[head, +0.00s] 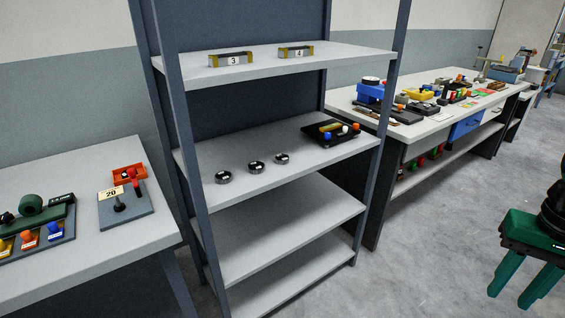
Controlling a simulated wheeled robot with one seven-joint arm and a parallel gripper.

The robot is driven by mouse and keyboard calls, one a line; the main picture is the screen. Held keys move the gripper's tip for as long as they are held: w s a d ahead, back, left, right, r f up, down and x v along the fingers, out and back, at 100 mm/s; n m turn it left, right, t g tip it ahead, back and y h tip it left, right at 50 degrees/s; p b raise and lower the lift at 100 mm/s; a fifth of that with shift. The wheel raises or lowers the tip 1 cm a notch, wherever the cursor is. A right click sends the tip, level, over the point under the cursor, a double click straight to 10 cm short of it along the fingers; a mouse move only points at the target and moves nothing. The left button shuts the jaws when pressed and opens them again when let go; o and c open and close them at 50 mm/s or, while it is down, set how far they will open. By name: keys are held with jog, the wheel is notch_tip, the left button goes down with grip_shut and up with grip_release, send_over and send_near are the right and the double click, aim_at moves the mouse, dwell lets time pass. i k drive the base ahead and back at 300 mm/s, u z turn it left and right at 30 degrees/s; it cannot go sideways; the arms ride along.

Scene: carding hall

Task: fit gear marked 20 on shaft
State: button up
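Three small metal gears stand in a row on the middle shelf of the grey rack: a left one (223,177), a middle one (256,167) and a right one (281,158). Their markings are too small to read. A dark upright shaft (119,204) stands on a grey plate (137,216) on the left table, with a card marked 20 (111,193) right beside or behind it. No gear shows on the shaft. My green gripper (508,298) hangs at the lower right, fingers down and apart, empty, well away from the rack and the shaft.
The rack (216,221) stands between the left table (128,236) and a cluttered long bench (415,133). A black tray (333,143) shares the gears' shelf. An orange-red bin (128,173) sits behind the shaft. Clear floor (437,229) lies before the bench.

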aim_at(281, 158)
jog(key=u, duration=0.1)
jog(key=i, duration=1)
jog(key=z, duration=0.1)
